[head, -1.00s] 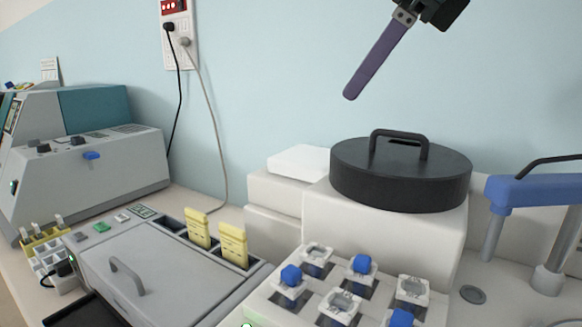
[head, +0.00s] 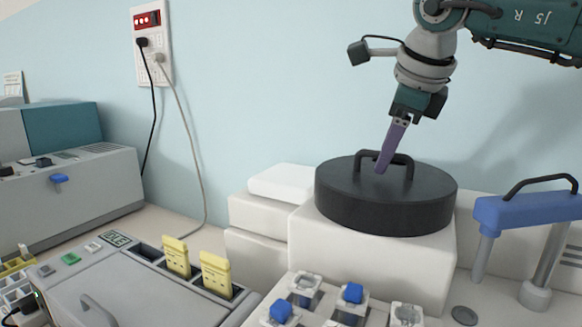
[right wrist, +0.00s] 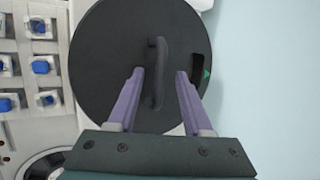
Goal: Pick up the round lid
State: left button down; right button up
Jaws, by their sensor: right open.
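The round lid (head: 340,205) is a thick black disc with an arched black handle (head: 408,160) on top. It lies flat on a white block. My right gripper (head: 384,170) is above the lid at the handle, pointing down, with purple fingers. In the right wrist view, the open fingers (right wrist: 158,75) stand on either side of the handle (right wrist: 156,88), which is nearer the left finger. The lid (right wrist: 110,50) fills the middle of that view. I cannot tell whether a finger touches the handle. My left gripper is not in view.
The white block (head: 370,255) carries the lid. A blue-armed device (head: 525,210) stands at the right. A rack with blue-topped pieces (head: 353,293) is in front. A grey machine with yellow holders (head: 215,270) is at the left front. The blue wall (head: 270,80) is close behind.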

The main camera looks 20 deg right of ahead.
jog(key=shift+f, duration=0.15)
jog(key=shift+c, duration=0.2)
grip_shut()
jog(key=shift+w, duration=0.1)
dwell(1.1)
